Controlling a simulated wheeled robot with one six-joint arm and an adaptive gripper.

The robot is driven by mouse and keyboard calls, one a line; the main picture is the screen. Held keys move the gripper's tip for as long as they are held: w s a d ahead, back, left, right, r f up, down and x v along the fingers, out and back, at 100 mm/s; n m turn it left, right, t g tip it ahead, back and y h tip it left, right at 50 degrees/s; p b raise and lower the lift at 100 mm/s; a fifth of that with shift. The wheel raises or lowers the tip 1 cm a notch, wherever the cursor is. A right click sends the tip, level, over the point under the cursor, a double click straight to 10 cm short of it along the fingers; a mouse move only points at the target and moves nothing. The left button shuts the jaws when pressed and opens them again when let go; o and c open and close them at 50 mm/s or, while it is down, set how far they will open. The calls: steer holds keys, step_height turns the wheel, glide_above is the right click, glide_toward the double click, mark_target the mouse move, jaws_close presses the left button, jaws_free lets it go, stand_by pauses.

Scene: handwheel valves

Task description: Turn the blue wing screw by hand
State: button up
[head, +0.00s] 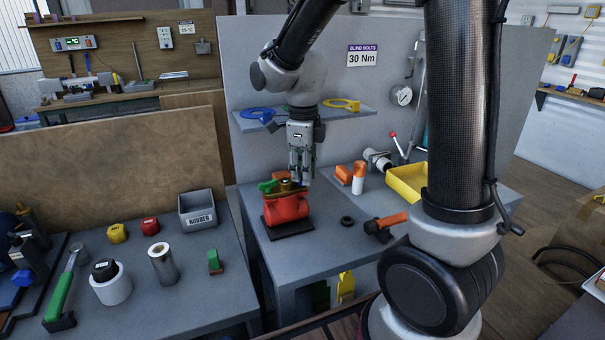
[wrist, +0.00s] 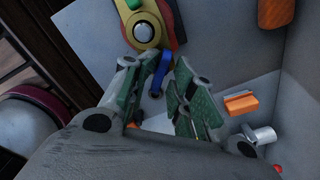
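The blue wing screw (wrist: 160,73) shows in the wrist view as a narrow blue piece beside the yellow part of the valve. It lies in the gap between the fingertips of my gripper (wrist: 166,66), and whether a finger touches it is unclear. In the head view my gripper (head: 301,172) points down just behind and right of the red valve (head: 287,208), with its fingers a little apart. The wing screw cannot be made out there. The valve has a green handle (head: 268,186) and sits on a dark base plate.
A yellow tray (head: 408,183), an orange-and-white bottle (head: 358,178) and an orange-handled hammer (head: 385,224) lie right of the valve on the bench. A dark ring (head: 347,221) lies nearer. A grey panel with a shelf (head: 310,113) stands behind my gripper. Bare bench lies in front.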

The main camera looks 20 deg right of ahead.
steer(key=shift+w+a+r, duration=0.2)
steer(key=shift+w+a, duration=0.05)
steer(key=shift+r, duration=0.25)
step_height(320, 180, up, 4)
steer(key=shift+r, duration=0.2)
steer(key=shift+s+r, duration=0.1)
steer(key=shift+r, duration=0.3)
